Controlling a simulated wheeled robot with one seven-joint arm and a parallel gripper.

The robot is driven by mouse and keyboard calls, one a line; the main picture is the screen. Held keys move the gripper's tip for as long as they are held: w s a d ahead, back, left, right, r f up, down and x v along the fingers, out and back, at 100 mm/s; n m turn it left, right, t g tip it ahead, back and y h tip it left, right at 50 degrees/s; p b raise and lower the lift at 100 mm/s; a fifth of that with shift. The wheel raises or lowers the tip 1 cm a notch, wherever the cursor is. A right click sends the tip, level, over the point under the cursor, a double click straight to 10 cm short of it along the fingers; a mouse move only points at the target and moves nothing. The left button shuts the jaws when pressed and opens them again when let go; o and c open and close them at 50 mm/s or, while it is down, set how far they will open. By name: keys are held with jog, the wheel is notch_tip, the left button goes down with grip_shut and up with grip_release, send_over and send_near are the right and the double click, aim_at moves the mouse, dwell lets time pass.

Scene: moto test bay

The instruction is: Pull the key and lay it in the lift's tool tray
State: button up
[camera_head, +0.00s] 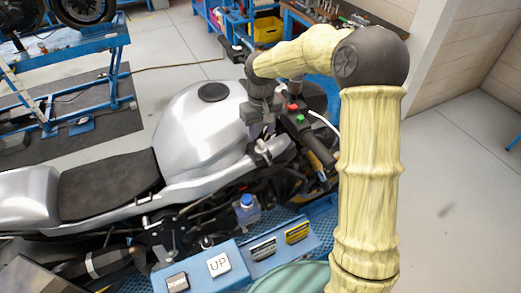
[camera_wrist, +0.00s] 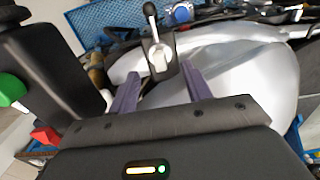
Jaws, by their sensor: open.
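In the wrist view, a silver piece with a dark round head, which looks like the key (camera_wrist: 150,18), stands up from a silver lock on a dark plate (camera_wrist: 166,67). My gripper (camera_wrist: 160,85) is open, its two purple fingers apart, with the lock showing beyond and between their tips. I see nothing held between them. In the head view, my gripper (camera_head: 262,128) is over the front of the silver motorcycle (camera_head: 195,125), and a small silver part (camera_head: 262,150) shows just below it. I cannot clearly make out a tool tray.
A black box with red and green buttons (camera_head: 297,115) is close beside my gripper, near the handlebar grip (camera_head: 320,152). The blue lift panel (camera_head: 225,270) with UP and DOWN plates is in front. A blue-capped bottle (camera_head: 246,208) stands by the motorcycle. Open floor lies right.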

aim_at(261, 142)
jog(key=shift+f+b, duration=1.15)
jog(key=shift+f, duration=1.15)
jog(key=shift+p, duration=0.3)
grip_shut()
jog(key=shift+r, duration=0.15)
jog(key=shift+r+p, duration=2.35)
jog(key=shift+r, duration=0.45)
jog(key=shift+r, duration=0.1)
